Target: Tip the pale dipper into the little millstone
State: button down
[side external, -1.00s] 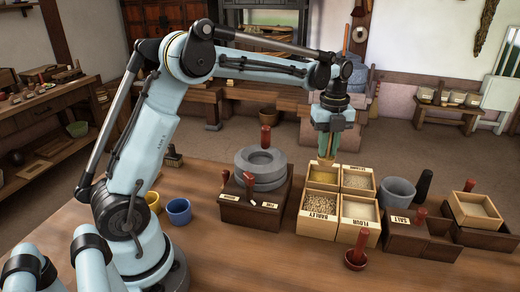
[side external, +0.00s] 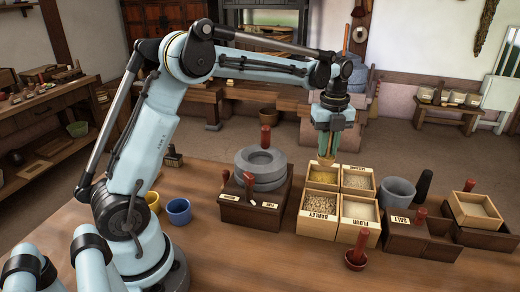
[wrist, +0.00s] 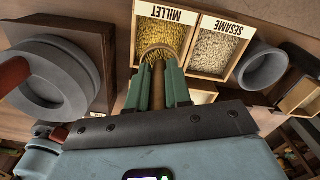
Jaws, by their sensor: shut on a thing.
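The little millstone (side external: 262,165) is a grey ringed stone with a hollow top, standing left of the grain boxes. In the wrist view it shows at the left (wrist: 45,80). My gripper (side external: 327,148) is right of it, over the millet box (wrist: 180,30). Its green fingers, also in the wrist view (wrist: 165,88), are shut on the pale dipper (wrist: 158,52). The dipper's round bowl is at the millet; its handle is mostly hidden between the fingers. In the side view only a small tan part of it shows. How full the bowl is, I cannot tell.
Boxes of barley (side external: 320,203), flour (side external: 359,211) and sesame (side external: 358,180) adjoin the millet. A grey bowl (side external: 397,192) and a salt box (side external: 400,236) stand to the right. A red-handled dipper (side external: 356,258) stands in front. A blue cup (side external: 179,211) is at the left.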

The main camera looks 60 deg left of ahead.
jog(key=shift+n, duration=0.3)
jog(key=r, duration=1.1)
jog(key=shift+s+a+r, duration=0.25)
jog(key=shift+s, duration=0.1)
jog(key=s+a+n, duration=0.3)
jog(key=s+n, duration=0.2)
jog(key=s, duration=0.1)
jog(key=n+t+h, duration=0.2)
jog(key=n+t, duration=0.4)
send_over(261, 163)
jog(key=f, duration=0.5)
jog(key=d+f, duration=0.1)
jog(key=f, duration=0.2)
jog(key=shift+s, duration=0.3)
jog(key=t, duration=0.1)
jog(key=s+t, duration=0.1)
jog(key=t, duration=0.1)
jog(key=f+t, duration=0.1)
jog(key=shift+s+a+h, duration=0.25)
jog(key=shift+s+h, duration=0.05)
jog(key=shift+h, duration=0.1)
jog(key=shift+t, duration=0.3)
